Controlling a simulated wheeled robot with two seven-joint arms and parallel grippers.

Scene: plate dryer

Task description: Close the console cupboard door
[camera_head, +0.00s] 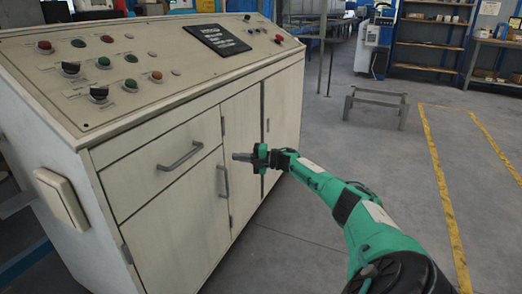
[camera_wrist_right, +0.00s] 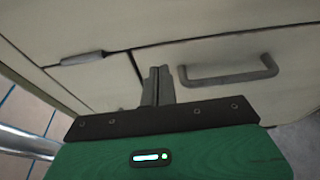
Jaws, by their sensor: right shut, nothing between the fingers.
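The console (camera_head: 215,85) is a cream cabinet with a sloped control panel. Below its drawer (camera_head: 165,168) is a cupboard door (camera_head: 180,235) with an upright grey handle (camera_head: 223,181). Another door panel (camera_head: 242,125) lies to the right. The fronts look about flush, with thin dark seams; a small gap cannot be ruled out. My right gripper (camera_head: 238,157) is shut and empty in front of the doors, its fingers pointing left. In the right wrist view the fingers (camera_wrist_right: 158,85) are together close to the cabinet front, between two handles; contact cannot be told. My left gripper is not in view.
A white box-like fitting (camera_head: 62,198) sticks out from the console's near side. A low metal frame (camera_head: 376,102) stands on the floor behind my right arm. Shelving (camera_head: 432,45) is at the back. The grey floor (camera_head: 300,245) beside the console is clear.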

